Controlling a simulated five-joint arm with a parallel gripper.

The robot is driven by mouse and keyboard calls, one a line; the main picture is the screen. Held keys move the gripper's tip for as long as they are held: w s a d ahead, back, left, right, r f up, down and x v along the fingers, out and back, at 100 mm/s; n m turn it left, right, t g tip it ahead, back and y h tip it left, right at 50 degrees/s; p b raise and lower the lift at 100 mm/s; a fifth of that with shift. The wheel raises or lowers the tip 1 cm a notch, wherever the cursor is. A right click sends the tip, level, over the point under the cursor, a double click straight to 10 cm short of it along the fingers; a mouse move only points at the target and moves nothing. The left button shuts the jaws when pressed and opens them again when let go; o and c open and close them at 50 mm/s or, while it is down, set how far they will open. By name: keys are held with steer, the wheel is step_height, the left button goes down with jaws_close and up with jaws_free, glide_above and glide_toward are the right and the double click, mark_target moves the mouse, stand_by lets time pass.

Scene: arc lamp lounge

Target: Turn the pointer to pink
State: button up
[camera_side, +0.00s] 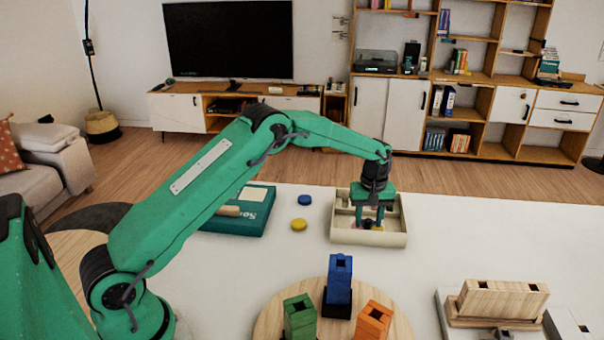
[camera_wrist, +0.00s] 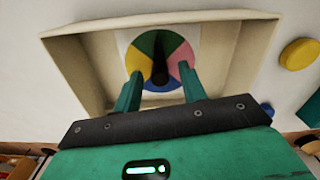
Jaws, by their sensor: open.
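A shallow cream box (camera_side: 395,238) stands on the white table; it also fills the upper wrist view (camera_wrist: 95,70). Inside it is a round dial (camera_wrist: 145,42) with green at the top, pink (camera_wrist: 184,52) at the right, blue at the bottom and yellow (camera_wrist: 133,57) at the left in the wrist view. A black pointer (camera_wrist: 159,62) lies over the dial's middle, roughly along the green-blue line; its narrower end appears towards green. My gripper (camera_side: 369,222) is low in the box, open, its fingertips (camera_wrist: 160,70) on either side of the pointer. Contact is not clear.
A blue disc (camera_side: 304,200) and a yellow disc (camera_side: 299,225) lie left of the box. A teal book box (camera_side: 245,215) is farther left. A round wooden board (camera_side: 270,315) in front bears green, blue and orange blocks. Wooden pieces (camera_side: 500,300) stand front right.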

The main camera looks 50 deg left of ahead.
steer(key=shift+c, duration=0.3)
jaws_close()
steer(key=shift+m, duration=0.4)
steer(key=m, duration=0.8)
steer(key=shift+r+m, duration=0.1)
steer(key=shift+m, duration=0.2)
steer(key=m, duration=0.4)
steer(key=shift+m, duration=2.3)
